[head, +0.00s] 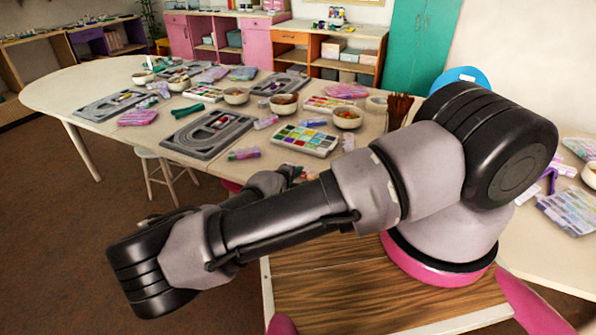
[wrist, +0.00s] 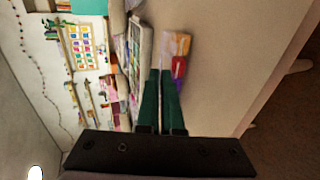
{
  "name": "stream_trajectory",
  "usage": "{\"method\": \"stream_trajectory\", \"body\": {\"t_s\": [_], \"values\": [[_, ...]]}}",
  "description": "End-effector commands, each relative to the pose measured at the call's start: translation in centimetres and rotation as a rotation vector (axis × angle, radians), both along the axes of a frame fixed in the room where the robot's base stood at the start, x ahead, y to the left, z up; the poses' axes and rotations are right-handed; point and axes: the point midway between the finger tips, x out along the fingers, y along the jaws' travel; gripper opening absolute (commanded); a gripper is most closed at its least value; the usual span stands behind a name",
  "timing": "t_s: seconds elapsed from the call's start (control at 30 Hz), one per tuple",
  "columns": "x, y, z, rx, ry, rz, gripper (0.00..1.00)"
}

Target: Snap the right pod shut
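In the head view, my gripper (head: 293,172) is at the front edge of the bead table, partly hidden behind my forearm. In the wrist view, the dark green fingers of my gripper (wrist: 161,72) are close together with a narrow gap and nothing seen between them. A clear case with orange contents (wrist: 177,44) and a purple and red piece (wrist: 179,67) lie just beyond the fingertips. In the head view, a small purple and green container (head: 243,154) lies left of the gripper. I cannot tell which item is the right pod, or how its lid stands.
A compartment tray of coloured beads (head: 306,140) lies behind my gripper. A grey bead board (head: 208,132) is to its left. Bowls of beads (head: 347,117) and pink bags (head: 138,117) crowd the table (head: 62,90). A white stool (head: 160,160) stands in front.

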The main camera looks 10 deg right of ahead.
Motion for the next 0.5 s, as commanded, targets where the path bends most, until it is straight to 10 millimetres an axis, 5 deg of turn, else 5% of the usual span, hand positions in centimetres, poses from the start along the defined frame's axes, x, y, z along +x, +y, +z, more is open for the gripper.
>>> {"method": "stream_trajectory", "body": {"t_s": [0.4, 0.5], "values": [[0.00, 0.01, -0.03, -0.003, -0.003, 0.000, 0.00], [0.00, 0.01, -0.03, -0.003, -0.003, 0.000, 0.34]]}}
